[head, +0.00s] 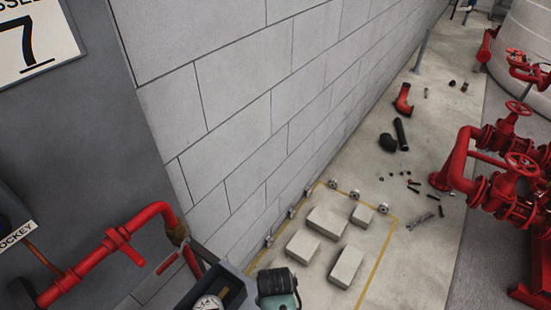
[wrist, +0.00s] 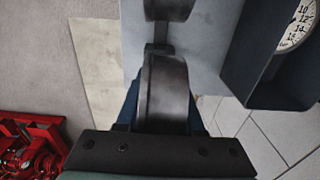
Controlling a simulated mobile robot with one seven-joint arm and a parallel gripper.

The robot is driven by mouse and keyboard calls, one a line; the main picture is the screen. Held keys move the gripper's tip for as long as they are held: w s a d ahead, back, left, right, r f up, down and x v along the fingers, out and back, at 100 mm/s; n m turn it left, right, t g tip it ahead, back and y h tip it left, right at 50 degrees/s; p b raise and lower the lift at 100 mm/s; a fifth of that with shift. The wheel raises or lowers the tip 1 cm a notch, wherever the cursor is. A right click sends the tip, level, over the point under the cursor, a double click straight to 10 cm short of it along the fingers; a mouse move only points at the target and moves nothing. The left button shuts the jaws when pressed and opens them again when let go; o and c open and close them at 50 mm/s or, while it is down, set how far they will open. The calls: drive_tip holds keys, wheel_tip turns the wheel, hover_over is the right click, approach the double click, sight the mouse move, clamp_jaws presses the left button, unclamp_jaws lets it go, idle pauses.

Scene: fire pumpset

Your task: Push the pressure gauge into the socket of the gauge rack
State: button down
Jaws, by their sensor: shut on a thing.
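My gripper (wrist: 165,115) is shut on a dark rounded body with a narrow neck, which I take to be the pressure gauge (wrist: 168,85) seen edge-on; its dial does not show. Dark blue parts flank it. The neck runs to a dark knob-like piece at the top of the wrist view; I cannot tell whether they are joined or only overlap. The head view shows the black and teal end of my arm at the bottom, with the fingertips hidden. The gauge rack's socket cannot be clearly made out.
A white dial (head: 207,303) sits in a dark open box (head: 232,292), left of my arm; it also shows in the wrist view (wrist: 298,28). A light grey panel (wrist: 205,45) lies beside the box. A red pipe (head: 100,255) is at left, a block wall behind, pale blocks (head: 327,222) on the floor.

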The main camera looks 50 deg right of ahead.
drive_tip(key=shift+s+a+f, duration=0.1)
drive_tip(key=shift+s+f, duration=0.25)
drive_tip(key=shift+s, duration=0.05)
drive_tip(key=shift+r, duration=0.1)
drive_tip(key=shift+r+p, duration=0.4)
drive_tip(key=shift+p, duration=0.25)
drive_tip(key=shift+w+r+p, duration=0.15)
drive_tip(key=shift+r+p, duration=0.25)
drive_tip(key=shift+p, duration=0.05)
drive_tip(key=shift+w, duration=0.15)
drive_tip(key=shift+r+p, duration=0.1)
drive_tip(key=shift+p, duration=0.4)
idle(0.8)
drive_tip(key=shift+f+b, duration=1.2)
drive_tip(key=shift+f, duration=0.4)
drive_tip(key=shift+c, duration=2.2)
unclamp_jaws()
